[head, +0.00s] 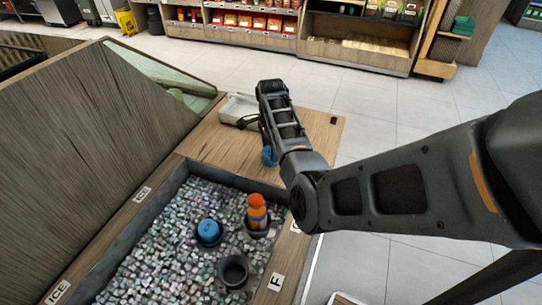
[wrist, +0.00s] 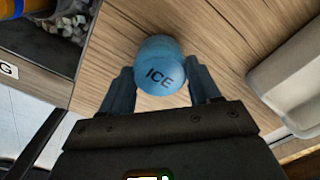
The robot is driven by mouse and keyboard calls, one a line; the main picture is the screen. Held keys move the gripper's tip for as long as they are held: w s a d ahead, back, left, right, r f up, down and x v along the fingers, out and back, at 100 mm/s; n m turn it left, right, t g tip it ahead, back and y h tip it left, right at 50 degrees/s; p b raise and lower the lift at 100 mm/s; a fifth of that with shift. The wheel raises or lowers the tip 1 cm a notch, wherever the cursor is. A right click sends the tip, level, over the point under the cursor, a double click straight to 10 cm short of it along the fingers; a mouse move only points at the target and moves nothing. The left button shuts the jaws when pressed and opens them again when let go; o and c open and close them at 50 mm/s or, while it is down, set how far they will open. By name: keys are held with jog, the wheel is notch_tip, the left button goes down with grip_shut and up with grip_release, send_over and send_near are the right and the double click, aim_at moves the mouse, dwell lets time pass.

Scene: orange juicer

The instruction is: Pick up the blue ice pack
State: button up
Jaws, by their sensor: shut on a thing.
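The blue ice pack (wrist: 160,65), a round blue piece marked "ICE", sits between the two fingers of my gripper (wrist: 160,78) in the wrist view. The fingers are shut on its sides. In the head view only a bit of the blue ice pack (head: 268,156) shows beside my arm, over the wooden counter (head: 212,140). The rest of it is hidden by my arm. I cannot tell whether it touches the counter.
An ice-filled bin (head: 165,245) holds a blue round item (head: 209,229) in a dark holder, an orange bottle (head: 257,211) and an empty dark holder (head: 233,271). A pale tray (head: 238,108) stands on the counter's far left; it also shows in the wrist view (wrist: 290,75).

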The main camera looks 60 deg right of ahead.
jog(key=shift+c, duration=1.4)
jog(key=shift+r, duration=0.15)
